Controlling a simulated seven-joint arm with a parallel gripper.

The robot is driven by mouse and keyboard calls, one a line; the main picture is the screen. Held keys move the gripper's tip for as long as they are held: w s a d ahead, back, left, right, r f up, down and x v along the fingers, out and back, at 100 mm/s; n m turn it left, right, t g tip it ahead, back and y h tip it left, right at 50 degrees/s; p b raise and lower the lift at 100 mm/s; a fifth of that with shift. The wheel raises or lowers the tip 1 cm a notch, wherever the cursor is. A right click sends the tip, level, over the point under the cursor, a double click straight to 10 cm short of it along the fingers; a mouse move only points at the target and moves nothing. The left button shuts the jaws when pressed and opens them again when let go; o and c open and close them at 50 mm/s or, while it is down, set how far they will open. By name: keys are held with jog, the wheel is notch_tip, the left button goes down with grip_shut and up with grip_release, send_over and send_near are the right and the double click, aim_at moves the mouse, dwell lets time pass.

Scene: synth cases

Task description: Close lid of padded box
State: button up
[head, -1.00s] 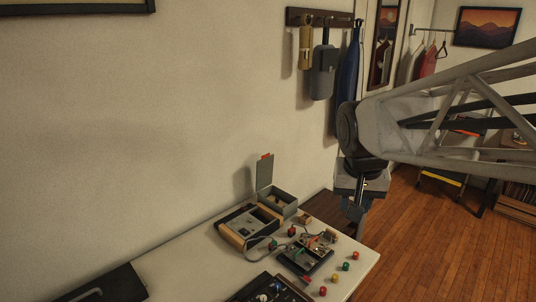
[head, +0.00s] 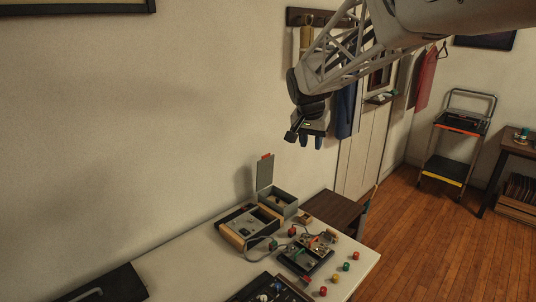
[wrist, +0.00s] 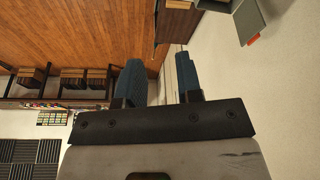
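The padded box (head: 284,204) is a small grey box at the back of the white table, near the wall. Its lid (head: 265,173) stands upright, open, with an orange tab at the top. The inside looks tan, with contents too small to tell. My gripper (head: 312,143) hangs in the air above and to the right of the box, apart from it. In the wrist view its two blue fingers (wrist: 160,80) are spread with nothing between them. The grey lid (wrist: 250,20) with its orange tab shows there at the top right edge.
A grey device with wooden sides (head: 243,226) stands just left of the box. A circuit board (head: 306,257) and several coloured knobs lie in front. A brown stool (head: 334,208) stands beyond the table's right end.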

jog(key=w+a+f+m, duration=0.1)
jog(key=w+a+f, duration=0.15)
jog(key=w, duration=0.55)
jog(key=w+a+f+m, duration=0.15)
jog(key=w+a, duration=0.25)
jog(key=w, duration=0.5)
jog(key=m+h, duration=0.1)
jog(key=m, duration=0.1)
send_near(266, 155)
jog(key=shift+f+t, duration=0.4)
jog(key=shift+f, duration=0.05)
jog(key=shift+x, duration=3.9)
grip_shut()
